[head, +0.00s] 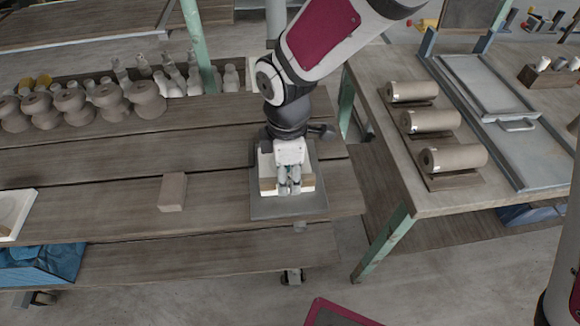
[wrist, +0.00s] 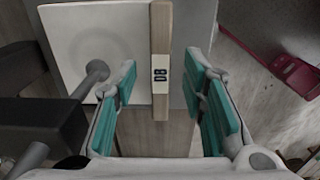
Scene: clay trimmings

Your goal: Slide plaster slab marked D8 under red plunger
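In the wrist view a white plaster slab (wrist: 75,30) has a brown wooden strip (wrist: 161,30) along one edge. The strip bears a small white label (wrist: 161,74) that reads D8 or DB. In the head view the white slab (head: 264,160) lies on a grey plate (head: 290,209) at the right end of the plank table, partly hidden by my gripper. My gripper (head: 289,187) points down at its front edge. Its teal fingers (wrist: 160,66) are open, one on each side of the labelled strip, with gaps. I see no plunger that I can identify.
A tan block (head: 172,192) lies left of the plate. Clay spools (head: 70,105) and white bottles (head: 175,80) stand at the back left. Several brown rolls (head: 432,121) lie on the right table (head: 385,68). A gap separates the tables. The planks around the tan block are clear.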

